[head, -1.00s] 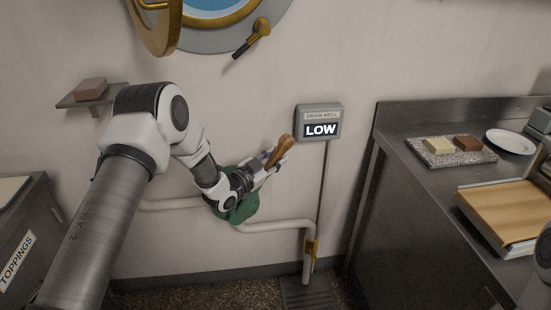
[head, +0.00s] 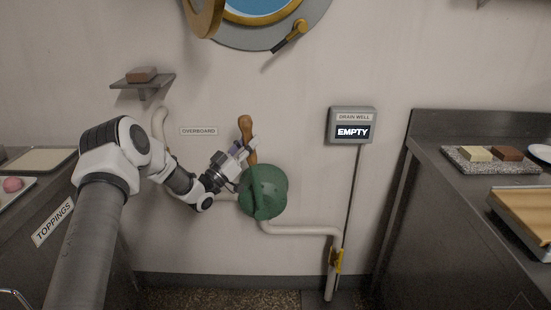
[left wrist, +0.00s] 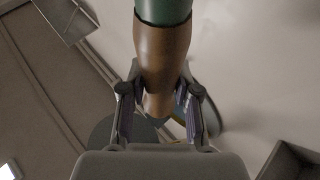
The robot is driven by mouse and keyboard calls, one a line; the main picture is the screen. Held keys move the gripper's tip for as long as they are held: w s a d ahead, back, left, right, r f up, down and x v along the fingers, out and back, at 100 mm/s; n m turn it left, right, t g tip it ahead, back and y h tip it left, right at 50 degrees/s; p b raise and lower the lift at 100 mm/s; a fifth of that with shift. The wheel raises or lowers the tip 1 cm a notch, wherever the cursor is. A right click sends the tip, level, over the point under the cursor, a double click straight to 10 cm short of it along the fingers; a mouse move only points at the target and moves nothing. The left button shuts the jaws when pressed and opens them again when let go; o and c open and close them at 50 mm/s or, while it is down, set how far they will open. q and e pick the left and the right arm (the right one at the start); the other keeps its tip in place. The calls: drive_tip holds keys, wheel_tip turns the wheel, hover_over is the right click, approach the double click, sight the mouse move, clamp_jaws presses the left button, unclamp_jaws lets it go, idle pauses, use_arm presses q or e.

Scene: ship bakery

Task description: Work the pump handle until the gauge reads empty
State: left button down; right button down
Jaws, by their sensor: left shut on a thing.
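The pump is a round green body (head: 266,192) on the wall, with pipes running from it. Its brown wooden handle (head: 246,128) stands nearly upright above the body. My left gripper (head: 249,150) is shut on the handle, and the left wrist view shows the handle (left wrist: 162,55) between the two fingers (left wrist: 160,108). The gauge (head: 352,125), a grey box labelled DRAIN WELL on the wall to the right, reads EMPTY. My right gripper is not in view.
A steel counter (head: 425,185) stands at the right with a speckled board (head: 459,164) on it. A TOPPINGS cabinet (head: 80,240) stands at the left. A small shelf (head: 130,84) and a porthole (head: 238,40) are on the wall above.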

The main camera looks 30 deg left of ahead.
use_arm(q)
drive_tip(key=s+a+f+n+t+y+b, duration=0.3)
drive_tip(key=s+a+n+y+b, duration=0.2)
drive_tip(key=a, duration=0.4)
drive_tip(key=shift+s+f+n+t+y+b, duration=0.2)
drive_tip(key=shift+s+n+t+y+b, duration=0.15)
drive_tip(key=shift+n+b, duration=0.65)
drive_tip(key=shift+w, duration=0.1)
drive_tip(key=c, duration=1.3)
unclamp_jaws()
drive_tip(key=o, duration=0.5)
drive_tip(key=shift+a, duration=0.1)
drive_tip(key=shift+a+f, duration=0.1)
drive_tip(key=shift+f, duration=0.1)
drive_tip(key=v, duration=1.2)
